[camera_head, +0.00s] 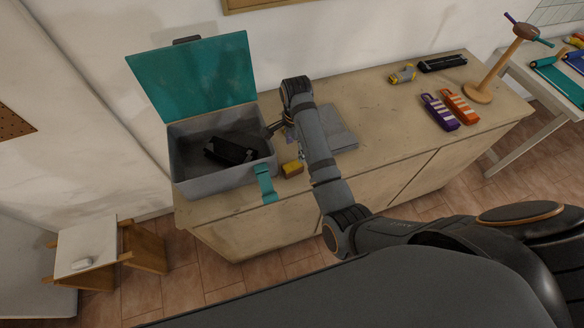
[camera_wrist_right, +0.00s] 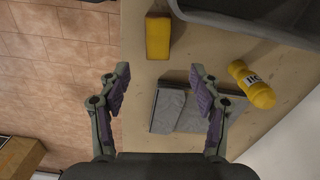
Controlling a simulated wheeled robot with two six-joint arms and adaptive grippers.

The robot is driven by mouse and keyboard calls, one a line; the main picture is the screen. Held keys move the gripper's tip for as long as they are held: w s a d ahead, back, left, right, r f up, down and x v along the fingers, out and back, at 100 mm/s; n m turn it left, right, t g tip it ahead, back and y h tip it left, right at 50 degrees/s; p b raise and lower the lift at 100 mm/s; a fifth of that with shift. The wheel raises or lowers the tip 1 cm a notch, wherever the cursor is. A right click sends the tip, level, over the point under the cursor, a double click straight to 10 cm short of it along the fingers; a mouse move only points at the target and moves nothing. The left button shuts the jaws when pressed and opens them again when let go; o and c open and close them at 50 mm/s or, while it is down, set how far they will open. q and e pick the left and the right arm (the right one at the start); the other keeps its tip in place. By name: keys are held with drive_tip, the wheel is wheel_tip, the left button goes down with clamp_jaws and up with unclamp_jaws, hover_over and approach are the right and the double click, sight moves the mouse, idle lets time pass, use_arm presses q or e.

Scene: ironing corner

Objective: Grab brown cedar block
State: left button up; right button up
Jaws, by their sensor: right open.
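A yellow-brown block (camera_head: 292,169), the only thing here that looks like the cedar block, lies on the cabinet top near its front edge, just right of the grey box. In the right wrist view the block (camera_wrist_right: 158,38) is upper middle, ahead of the fingertips and apart from them. My right gripper (camera_head: 281,130) is over the cabinet beside the box, farther back than the block. In the wrist view my right gripper (camera_wrist_right: 162,88) is open, with nothing between its purple pads. My left gripper is not in view.
The grey box (camera_head: 225,179) has its teal lid (camera_head: 195,80) raised and a black object (camera_head: 232,151) inside. A folded grey cloth (camera_head: 342,137) lies right of my gripper. A yellow bottle (camera_wrist_right: 252,85) shows near the cloth.

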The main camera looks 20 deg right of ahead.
sight(296, 165)
drive_tip(key=shift+f, duration=0.3)
drive_tip(key=f, duration=0.2)
drive_tip(key=f+p, duration=0.1)
drive_tip(key=f, duration=0.1)
drive_tip(key=shift+s+d, duration=0.15)
drive_tip(key=shift+s, duration=0.05)
drive_tip(key=shift+w+f, duration=0.1)
drive_tip(key=shift+f, duration=0.5)
wheel_tip(296, 165, down, 4)
drive_tip(key=shift+p, duration=0.8)
drive_tip(key=shift+f, duration=0.35)
drive_tip(key=c, duration=1.3)
drive_tip(key=shift+o, duration=0.2)
drive_tip(key=shift+r, duration=0.1)
